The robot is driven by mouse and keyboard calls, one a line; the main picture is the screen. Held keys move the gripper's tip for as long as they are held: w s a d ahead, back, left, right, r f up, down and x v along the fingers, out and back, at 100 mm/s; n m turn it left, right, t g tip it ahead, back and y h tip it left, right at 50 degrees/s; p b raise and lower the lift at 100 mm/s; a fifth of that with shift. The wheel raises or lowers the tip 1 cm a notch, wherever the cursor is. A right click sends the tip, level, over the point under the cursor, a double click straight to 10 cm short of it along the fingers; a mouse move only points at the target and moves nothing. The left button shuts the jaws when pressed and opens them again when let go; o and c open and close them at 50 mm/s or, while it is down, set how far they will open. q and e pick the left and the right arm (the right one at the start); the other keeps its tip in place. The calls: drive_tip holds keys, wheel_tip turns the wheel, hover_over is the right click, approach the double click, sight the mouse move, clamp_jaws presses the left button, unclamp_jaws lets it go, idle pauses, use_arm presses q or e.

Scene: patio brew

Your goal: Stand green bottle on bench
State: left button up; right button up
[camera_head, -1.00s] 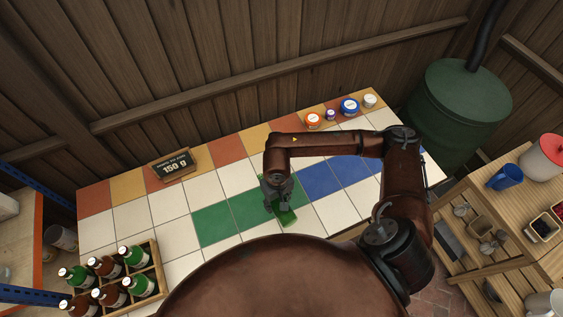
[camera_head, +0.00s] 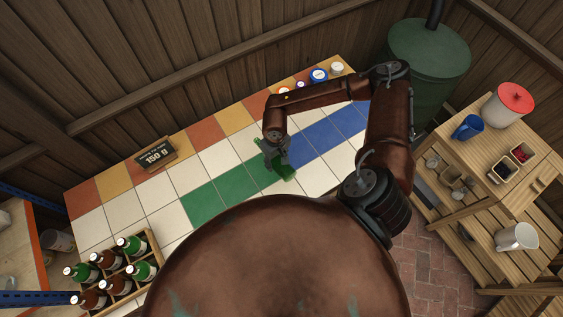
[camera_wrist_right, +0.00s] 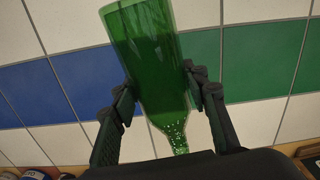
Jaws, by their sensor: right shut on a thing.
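My right gripper (camera_head: 277,157) is shut on a green glass bottle (camera_head: 287,172) above the tiled bench (camera_head: 210,161). In the right wrist view the bottle (camera_wrist_right: 152,60) lies between the two fingers of the gripper (camera_wrist_right: 160,85), its wide end up in the picture and its neck toward the palm. The bottle looks tilted in the head view, and I cannot tell whether it touches the bench. Most of it is hidden there by the gripper. My left gripper is not in view.
A wooden crate (camera_head: 153,246) of green and brown bottles stands at the left front. A "150 g" sign (camera_head: 155,156) and small tins (camera_head: 318,75) stand along the back. A slatted shelf (camera_head: 470,205) is at right. Several tiles left of the gripper are bare.

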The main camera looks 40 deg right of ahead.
drive_tip(key=d+f, duration=0.2)
drive_tip(key=shift+d+f, duration=0.1)
drive_tip(key=shift+f, duration=0.2)
drive_tip(key=shift+d+f, duration=0.2)
drive_tip(key=shift+f, duration=1.55)
drive_tip(key=shift+f, duration=0.1)
drive_tip(key=o, duration=1)
drive_tip(key=shift+f, duration=0.1)
drive_tip(key=o, duration=0.5)
